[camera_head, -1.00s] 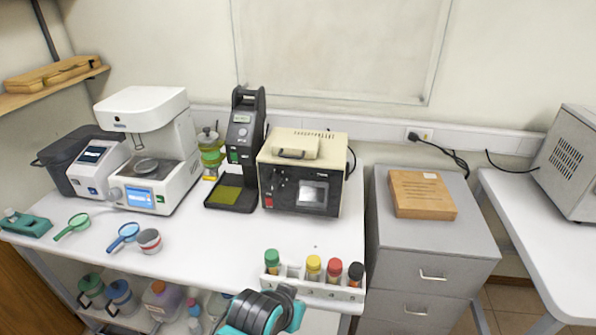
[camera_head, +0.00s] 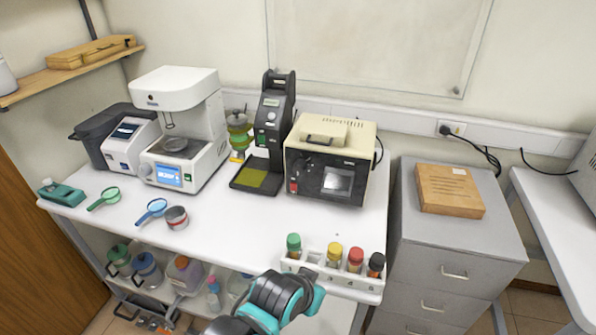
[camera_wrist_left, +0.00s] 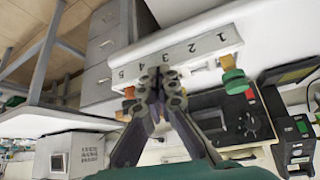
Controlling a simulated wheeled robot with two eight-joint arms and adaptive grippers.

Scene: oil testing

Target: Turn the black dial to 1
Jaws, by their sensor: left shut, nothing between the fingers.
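The beige tester (camera_head: 310,131) with a black front panel stands at the back centre-right of the white bench. Small dark controls sit on the panel's left side, above a red switch (camera_head: 293,187). In the left wrist view the panel (camera_wrist_left: 243,122) is at the right, seen tilted, with a roundish black control on it. I cannot read the dial's setting. My left gripper (camera_wrist_left: 160,80) is shut and empty in the left wrist view. It appears in front of the numbered rack, apart from the panel. A black and teal arm part of mine shows at the bottom of the head view.
The white rack (camera_head: 318,271) holds several colour-capped bottles at the bench's front edge, between my arm and the tester. A black stand (camera_head: 268,130) is left of the tester. A grey drawer cabinet (camera_head: 450,250) stands right. The bench middle is clear.

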